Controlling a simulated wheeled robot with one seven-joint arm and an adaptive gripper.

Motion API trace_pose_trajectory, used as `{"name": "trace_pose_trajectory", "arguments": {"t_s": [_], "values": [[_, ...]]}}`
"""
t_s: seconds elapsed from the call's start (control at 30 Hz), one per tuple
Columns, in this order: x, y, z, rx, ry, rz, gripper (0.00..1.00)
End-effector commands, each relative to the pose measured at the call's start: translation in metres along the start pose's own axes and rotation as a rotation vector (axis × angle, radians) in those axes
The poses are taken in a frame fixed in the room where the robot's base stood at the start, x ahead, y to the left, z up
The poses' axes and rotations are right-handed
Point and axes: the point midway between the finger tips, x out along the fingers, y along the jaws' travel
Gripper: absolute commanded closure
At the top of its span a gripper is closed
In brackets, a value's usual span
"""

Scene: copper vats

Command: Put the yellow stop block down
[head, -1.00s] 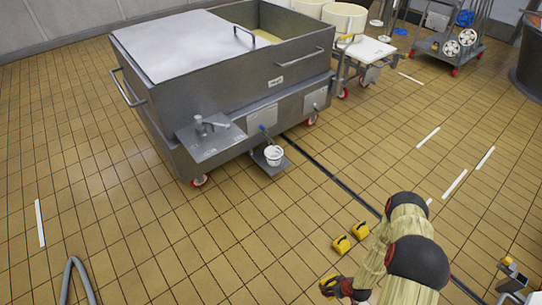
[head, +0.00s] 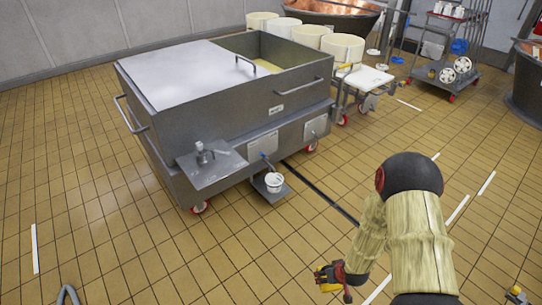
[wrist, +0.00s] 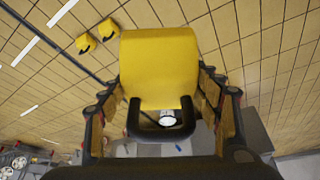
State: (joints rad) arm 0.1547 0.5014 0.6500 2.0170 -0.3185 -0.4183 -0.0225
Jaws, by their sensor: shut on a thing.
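The yellow stop block (wrist: 160,65) fills the middle of the wrist view, with a dark looped handle at its near end. My gripper (wrist: 162,88) is shut on it, with a finger on each side. In the head view the block (head: 326,272) shows as a small yellow piece at the end of my arm, and my gripper (head: 334,279) partly covers it. It appears held above the tiled floor; I cannot tell how high. Two similar yellow blocks, one here (wrist: 85,43) and one beside it (wrist: 108,29), rest on the floor in the wrist view.
A white-topped cart (head: 368,78) and a wheeled rack (head: 450,65) stand behind. A floor channel (head: 320,190) crosses the open tiles.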

Motion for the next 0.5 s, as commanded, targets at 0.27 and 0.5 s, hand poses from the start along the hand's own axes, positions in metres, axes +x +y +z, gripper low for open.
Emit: {"name": "trace_pose_trajectory", "arguments": {"t_s": [0.27, 0.5], "values": [[-0.067, -0.012, -0.061, 0.071, 0.009, 0.032, 0.80], [-0.113, -0.020, -0.100, 0.127, 0.007, 0.054, 0.80]]}}
